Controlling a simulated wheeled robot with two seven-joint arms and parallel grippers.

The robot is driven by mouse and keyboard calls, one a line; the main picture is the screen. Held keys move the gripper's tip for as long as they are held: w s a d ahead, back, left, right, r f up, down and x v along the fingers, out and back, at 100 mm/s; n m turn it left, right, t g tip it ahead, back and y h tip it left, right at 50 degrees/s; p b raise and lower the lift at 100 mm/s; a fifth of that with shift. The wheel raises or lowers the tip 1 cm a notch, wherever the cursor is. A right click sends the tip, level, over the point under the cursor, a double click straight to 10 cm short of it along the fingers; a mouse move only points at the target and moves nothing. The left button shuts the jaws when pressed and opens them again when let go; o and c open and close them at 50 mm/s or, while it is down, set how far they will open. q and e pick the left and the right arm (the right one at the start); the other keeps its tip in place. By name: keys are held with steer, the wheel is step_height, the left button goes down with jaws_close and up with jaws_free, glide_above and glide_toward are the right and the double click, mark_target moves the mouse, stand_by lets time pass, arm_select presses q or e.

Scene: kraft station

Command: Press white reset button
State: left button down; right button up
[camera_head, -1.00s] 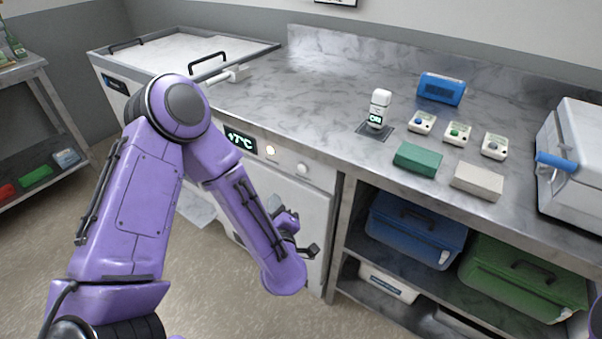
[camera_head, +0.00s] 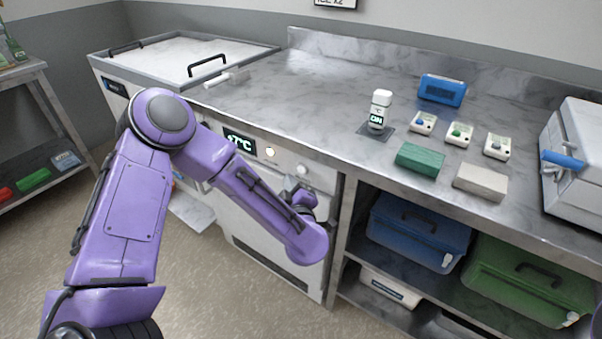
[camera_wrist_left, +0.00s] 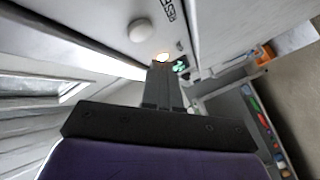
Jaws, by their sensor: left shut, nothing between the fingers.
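In the head view my forearm and wrist hide most of the gripper. My right gripper is not in view.
The worktop edge (camera_head: 330,164) runs above the panel. On top stand a white bottle-like device (camera_head: 380,108), several small button boxes, and green (camera_head: 419,160) and pale (camera_head: 480,182) blocks. Blue (camera_head: 417,232) and green (camera_head: 525,280) bins fill the shelf at right.

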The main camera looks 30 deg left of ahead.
arm_select(q)
steer(key=shift+w+d, duration=0.1)
steer(key=shift+w, duration=0.75)
stand_by(1.4)
steer(key=shift+w, duration=0.4)
steer(key=shift+w, duration=0.45)
stand_by(0.5)
steer(key=shift+s+d+r, duration=0.1)
steer(key=shift+s+p, duration=0.35)
steer(key=shift+s, duration=0.4)
